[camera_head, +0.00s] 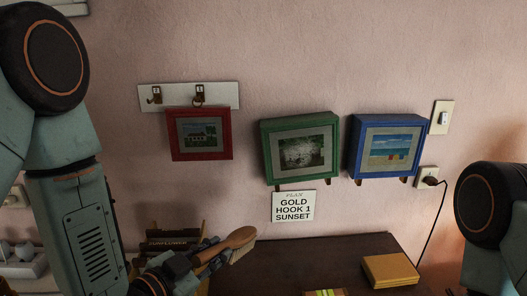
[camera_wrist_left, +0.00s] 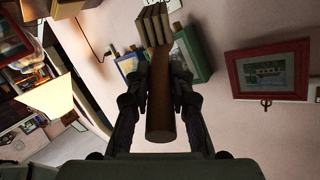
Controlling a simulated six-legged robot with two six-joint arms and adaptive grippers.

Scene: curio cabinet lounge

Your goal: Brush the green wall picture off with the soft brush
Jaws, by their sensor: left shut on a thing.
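The green wall picture (camera_head: 300,150) hangs in the middle of the pink wall, between a red-framed picture (camera_head: 199,134) and a blue-framed picture (camera_head: 388,147). My left gripper (camera_head: 206,258) is shut on the handle of the soft brush (camera_head: 236,241), low and to the left of the green picture and apart from it. In the left wrist view the brush (camera_wrist_left: 160,100) points away between the fingers, its head in front of part of the green frame (camera_wrist_left: 196,56). My right gripper is not in view; only part of my right arm shows at the right edge.
A white card (camera_head: 294,206) reading "PLAN GOLD HOOK 1 SUNSET" is below the green picture. A hook rail (camera_head: 226,94) is above the red one. A dark table (camera_head: 300,262) below bears a yellow box (camera_head: 390,270). A cord hangs from a wall socket (camera_head: 427,177) at right.

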